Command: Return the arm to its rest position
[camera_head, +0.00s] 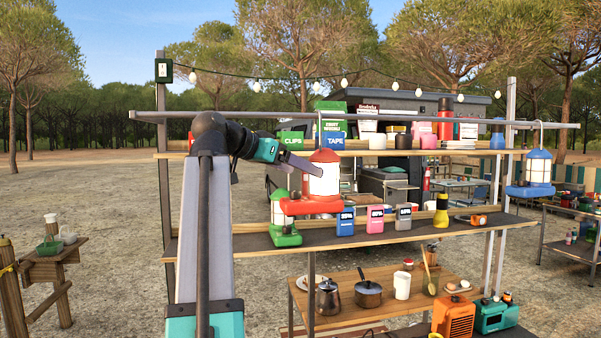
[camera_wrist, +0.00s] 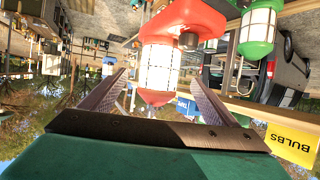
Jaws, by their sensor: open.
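My arm rises at the left of the head view, and my gripper (camera_head: 316,170) points right, level with the upper part of a red lantern (camera_head: 323,180). In the wrist view, which is upside down, my gripper (camera_wrist: 159,78) has its two fingers spread wide. The red lantern (camera_wrist: 160,68) shows beyond and between the fingertips. Its pale lit body is in the gap, and I cannot tell whether a finger touches it. The red lantern appears to hang below the long rail (camera_head: 400,121); its hanger is partly hidden.
A green lantern (camera_head: 284,222) is just left of the red one, and a blue lantern (camera_head: 538,168) hangs at the right end. Boxes, cups and small blue, pink and grey packs crowd the shelves (camera_head: 420,232). The ground left of my arm is open, except a wooden stand (camera_head: 48,265).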

